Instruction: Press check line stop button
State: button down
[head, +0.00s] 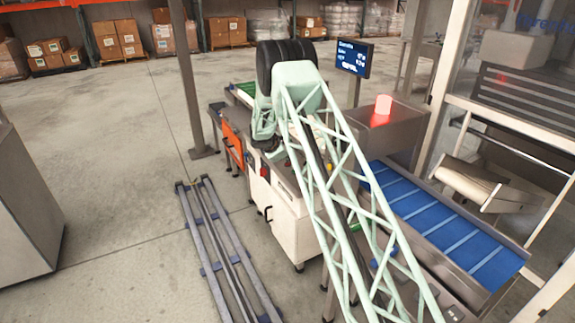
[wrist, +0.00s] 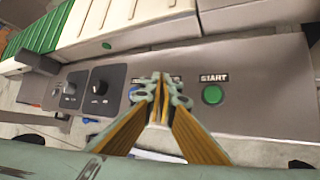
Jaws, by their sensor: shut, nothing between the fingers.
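In the wrist view my gripper (wrist: 161,82) is shut and empty, its fingertips together in front of a grey control panel (wrist: 255,110). A green round button (wrist: 212,95) labelled START is just right of the fingers. No stop button can be made out; the fingers hide that part of the panel. Whether the tips touch the panel cannot be told. In the head view my arm hides the gripper and panel.
Two black switch plates, a left one (wrist: 70,89) and a right one (wrist: 100,92), sit left on the panel. A green conveyor (wrist: 40,32) lies beyond. The head view shows a blue belt (head: 445,220), a lit red beacon (head: 383,104), a monitor (head: 352,58) and floor rails (head: 228,255).

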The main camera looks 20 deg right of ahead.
aim_at(288, 164)
jog(key=shift+r, duration=0.1)
jog(key=shift+r+p, duration=1.05)
jog(key=shift+r, duration=1.4)
